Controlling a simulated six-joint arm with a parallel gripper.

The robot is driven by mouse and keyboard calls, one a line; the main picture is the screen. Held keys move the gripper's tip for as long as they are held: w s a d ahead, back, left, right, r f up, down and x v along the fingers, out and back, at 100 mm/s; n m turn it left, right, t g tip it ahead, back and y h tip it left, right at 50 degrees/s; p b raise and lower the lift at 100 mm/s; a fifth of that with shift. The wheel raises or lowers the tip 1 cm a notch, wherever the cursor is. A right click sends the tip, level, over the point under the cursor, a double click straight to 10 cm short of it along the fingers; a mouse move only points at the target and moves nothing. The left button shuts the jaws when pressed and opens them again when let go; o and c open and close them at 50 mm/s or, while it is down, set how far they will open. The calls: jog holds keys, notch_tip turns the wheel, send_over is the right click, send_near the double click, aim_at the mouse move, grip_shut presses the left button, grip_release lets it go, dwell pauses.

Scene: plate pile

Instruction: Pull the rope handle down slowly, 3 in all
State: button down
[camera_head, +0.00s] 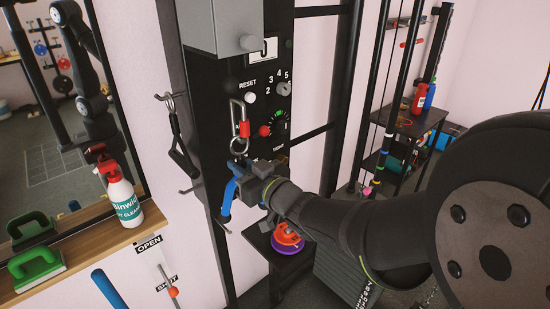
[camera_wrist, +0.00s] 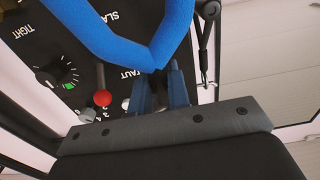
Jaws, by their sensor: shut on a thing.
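The rope handle (camera_head: 228,195) is a thick blue loop at the front of the black machine column. It hangs below a metal carabiner (camera_head: 240,120) with a red sleeve. My gripper (camera_head: 244,170) is shut on the blue handle. In the wrist view, the handle (camera_wrist: 112,38) makes a V shape that narrows between the two blue fingers (camera_wrist: 160,92). The fingers hide the pinched part. A white counter (camera_head: 268,48) sits high on the column, but its figure is partly hidden and I cannot read it.
The black panel (camera_head: 233,75) carries a numbered dial (camera_head: 284,89), a green-marked knob (camera_head: 280,115) and a red-tipped lever (camera_wrist: 102,98). A spray bottle (camera_head: 122,195) and green-handled brush (camera_head: 36,265) stand on a wooden ledge at left.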

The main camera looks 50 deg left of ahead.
jog(key=shift+r, duration=1.05)
jog(key=shift+r, duration=0.4)
jog(key=shift+f, duration=1.3)
